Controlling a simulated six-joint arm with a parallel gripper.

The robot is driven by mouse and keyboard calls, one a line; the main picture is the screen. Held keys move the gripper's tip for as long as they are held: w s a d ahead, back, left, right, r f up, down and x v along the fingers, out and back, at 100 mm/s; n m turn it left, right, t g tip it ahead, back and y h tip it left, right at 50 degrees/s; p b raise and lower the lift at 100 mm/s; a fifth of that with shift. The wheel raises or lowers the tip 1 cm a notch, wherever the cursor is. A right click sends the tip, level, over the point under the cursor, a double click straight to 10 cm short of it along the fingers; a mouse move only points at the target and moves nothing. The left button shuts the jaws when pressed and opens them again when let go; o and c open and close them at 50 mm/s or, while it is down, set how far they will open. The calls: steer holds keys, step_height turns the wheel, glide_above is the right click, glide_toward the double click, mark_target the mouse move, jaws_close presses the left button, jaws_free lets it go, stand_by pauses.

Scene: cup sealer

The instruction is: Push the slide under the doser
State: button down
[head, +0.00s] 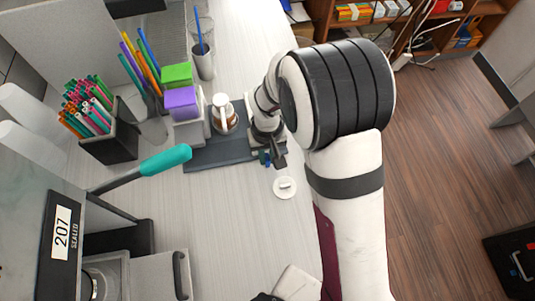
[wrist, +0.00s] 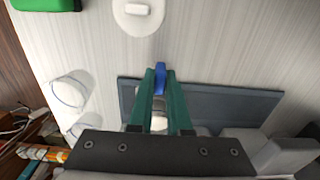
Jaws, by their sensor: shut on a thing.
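My gripper (head: 267,159) is at the right front edge of a dark base plate (head: 215,155). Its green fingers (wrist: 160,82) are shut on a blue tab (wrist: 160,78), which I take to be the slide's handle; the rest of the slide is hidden. The dark plate also shows in the wrist view (wrist: 215,97). A white-topped cup-like piece with brown in it (head: 223,117) stands on the plate, left of my gripper. Beside it is a pale stand (head: 189,131) with a purple block (head: 181,103) and a green block (head: 176,74). I cannot tell which part is the doser.
A white round lid (head: 285,187) lies in front of my gripper. The sealer (head: 63,232) with a teal handle (head: 165,160) is at left. A pen holder (head: 109,140) stands behind it. Two clear cups (wrist: 68,90) show in the wrist view.

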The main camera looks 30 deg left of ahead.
steer(key=s+a, duration=1.3)
steer(key=shift+a, duration=0.15)
steer(key=c, duration=1)
jaws_free()
steer(key=shift+o, duration=0.7)
steer(key=w+d, duration=1.2)
steer(key=shift+w+d, duration=0.3)
steer(key=shift+d, duration=0.1)
step_height(320, 180, up, 16)
steer(key=f, duration=0.1)
steer(key=d+r+m, duration=0.2)
steer(key=d+r, duration=0.1)
steer(key=d, duration=0.4)
steer(key=shift+w+d+r+m, duration=0.15)
steer(key=shift+w+d+m, duration=0.1)
steer(key=shift+w+m, duration=0.2)
